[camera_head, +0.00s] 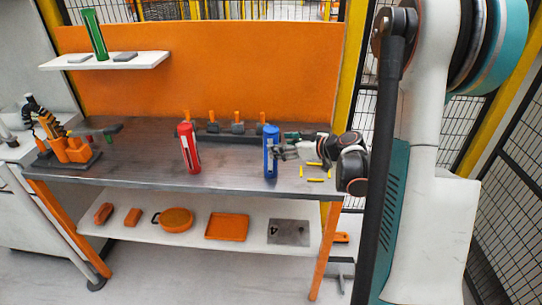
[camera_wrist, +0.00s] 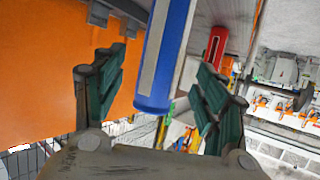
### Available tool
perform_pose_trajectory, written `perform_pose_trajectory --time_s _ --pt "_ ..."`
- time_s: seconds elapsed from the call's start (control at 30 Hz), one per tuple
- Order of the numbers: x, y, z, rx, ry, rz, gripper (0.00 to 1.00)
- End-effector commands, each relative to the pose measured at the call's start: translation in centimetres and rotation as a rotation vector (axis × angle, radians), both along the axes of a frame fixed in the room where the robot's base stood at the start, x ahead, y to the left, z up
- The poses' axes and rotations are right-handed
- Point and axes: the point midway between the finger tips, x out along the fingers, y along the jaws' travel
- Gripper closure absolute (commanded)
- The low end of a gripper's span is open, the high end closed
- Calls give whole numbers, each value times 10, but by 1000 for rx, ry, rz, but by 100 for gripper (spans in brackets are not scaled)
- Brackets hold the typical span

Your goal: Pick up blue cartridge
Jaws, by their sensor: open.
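The blue cartridge (camera_head: 271,158) stands upright on the workbench (camera_head: 226,172), right of the middle, with a pale label on its side. My gripper (camera_head: 279,151) is at the cartridge, reaching in from the right. In the wrist view the blue cartridge (camera_wrist: 164,60) lies between the two green-padded fingers of my gripper (camera_wrist: 154,95), nearer the top of the picture. The fingers are open, with visible gaps to the cartridge on both sides. In the head view, the fingertips partly overlap the cartridge's edge.
A red cartridge (camera_head: 189,148) stands left of the blue one and also shows in the wrist view (camera_wrist: 215,45). A row of grey holders with orange pegs (camera_head: 238,128) runs behind. Yellow marks (camera_head: 315,180) lie right. A shelf (camera_head: 110,61) above holds a green cartridge (camera_head: 95,35).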

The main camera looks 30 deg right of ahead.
Motion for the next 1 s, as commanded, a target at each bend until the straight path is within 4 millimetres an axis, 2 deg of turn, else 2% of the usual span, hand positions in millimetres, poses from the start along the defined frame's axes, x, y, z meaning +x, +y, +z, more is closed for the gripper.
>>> perform_pose_trajectory --time_s 0.23,0.53,0.77,0.87,1.0 --pt "12 5 -6 0 1 0 34" --pt "47 18 -20 0 0 0 34" --pt "49 19 -20 1 0 -1 34" --pt "49 19 -20 1 0 -1 52" --pt "49 19 -20 0 1 -1 84"
